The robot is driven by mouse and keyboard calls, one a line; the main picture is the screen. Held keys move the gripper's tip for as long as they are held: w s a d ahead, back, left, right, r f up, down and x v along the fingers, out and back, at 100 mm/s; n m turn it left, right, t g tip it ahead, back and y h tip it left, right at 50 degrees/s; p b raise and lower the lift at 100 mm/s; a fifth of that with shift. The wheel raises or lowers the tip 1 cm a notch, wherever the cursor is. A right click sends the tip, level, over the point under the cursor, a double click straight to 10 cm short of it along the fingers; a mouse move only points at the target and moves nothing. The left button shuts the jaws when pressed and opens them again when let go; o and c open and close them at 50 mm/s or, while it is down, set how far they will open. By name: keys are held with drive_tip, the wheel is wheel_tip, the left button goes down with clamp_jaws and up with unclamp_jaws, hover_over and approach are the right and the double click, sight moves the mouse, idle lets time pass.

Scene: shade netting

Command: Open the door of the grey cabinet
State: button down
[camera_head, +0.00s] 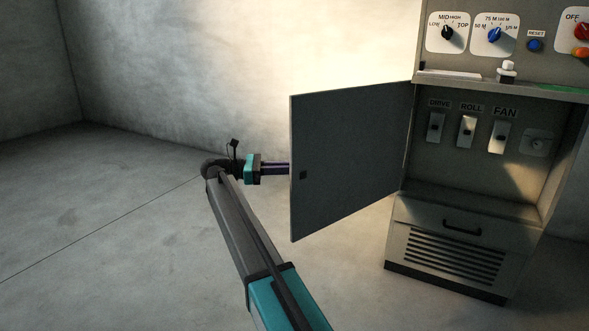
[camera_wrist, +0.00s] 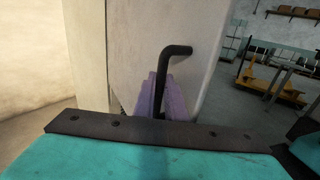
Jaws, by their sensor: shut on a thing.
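The grey cabinet (camera_head: 445,215) stands at the right in the head view. Its door (camera_head: 350,160) is swung wide open to the left, with its dark inner face toward the camera. My gripper (camera_head: 284,168) is at the door's free edge, on the outer side, and its fingertips are hidden behind the door there. In the wrist view the purple fingers (camera_wrist: 160,98) are shut on the black bar handle (camera_wrist: 174,58) of the door, whose pale outer face (camera_wrist: 140,40) fills the middle.
The open compartment holds switches labelled DRIVE, ROLL and FAN (camera_head: 497,137). Knobs (camera_head: 494,35) sit on the panel above, and a vented lower section (camera_head: 450,255) is below. Floor left of the door is clear. A yellow cart (camera_wrist: 270,80) stands in the background of the wrist view.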

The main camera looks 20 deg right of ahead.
drive_tip(key=c, duration=1.8)
unclamp_jaws()
drive_tip(key=shift+s, duration=0.1)
